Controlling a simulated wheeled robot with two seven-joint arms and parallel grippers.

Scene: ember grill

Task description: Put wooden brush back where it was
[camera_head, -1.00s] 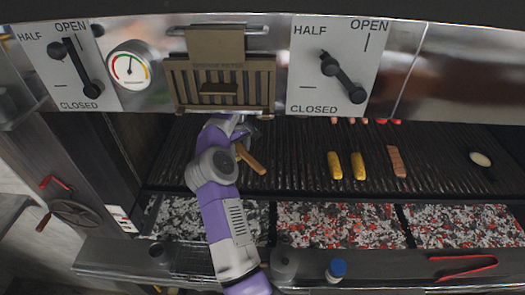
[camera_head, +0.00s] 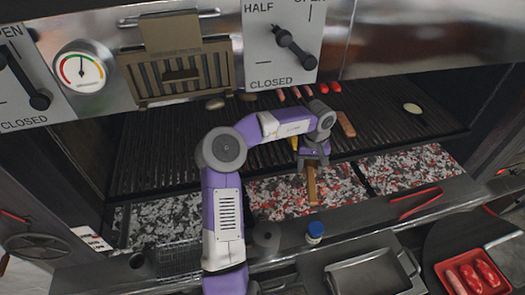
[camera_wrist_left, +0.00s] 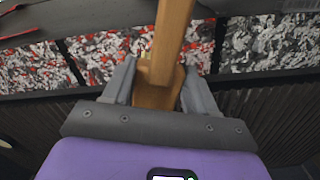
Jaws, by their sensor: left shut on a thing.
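The wooden brush (camera_head: 311,185) is held by my left gripper (camera_head: 312,160) in the head view, its wooden handle pointing down toward the front ledge over the glowing coals. In the left wrist view the brush (camera_wrist_left: 172,40) stands between the two grey fingers of the left gripper (camera_wrist_left: 154,88), which are shut on it. The brush's bristle end cannot be made out. My right gripper is not in view.
The grill grate (camera_head: 170,150) carries sausages, a corn cob and other food. Red tongs (camera_head: 415,203) and a blue-capped shaker (camera_head: 315,232) are on the front ledge (camera_head: 350,222). A metal tray (camera_head: 365,275) and a red tray of meat (camera_head: 472,272) stand at front right.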

